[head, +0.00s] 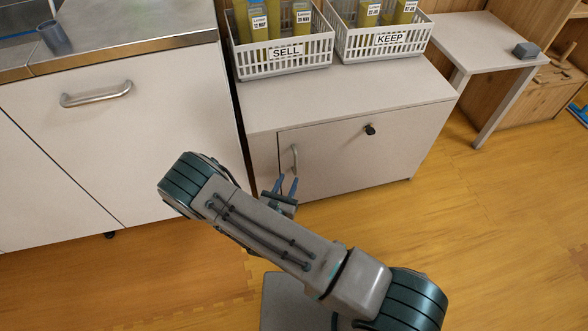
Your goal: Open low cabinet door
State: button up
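The low cabinet (425,132) stands in the middle, with a pale front. Its door (330,160) looks closed. A curved vertical metal handle (295,158) is near the door's left edge, and a dark round knob or lock (370,129) sits near the top of the front. My gripper (286,184) is just below the handle in the picture, its two blue fingers pointing up towards it. The fingers are spread apart with nothing visible between them. I cannot tell how far the fingertips are from the door. My arm hides the floor below.
A white counter unit (150,125) with a bar handle (96,94) is at left. A small table (485,42) is at right. The wooden floor at front right is clear.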

aim_at(295, 165)
jog(key=b+x, duration=0.1)
jog(key=x, duration=0.5)
jog(key=shift+w, duration=0.3)
jog(key=shift+s+d, duration=0.1)
grip_shut()
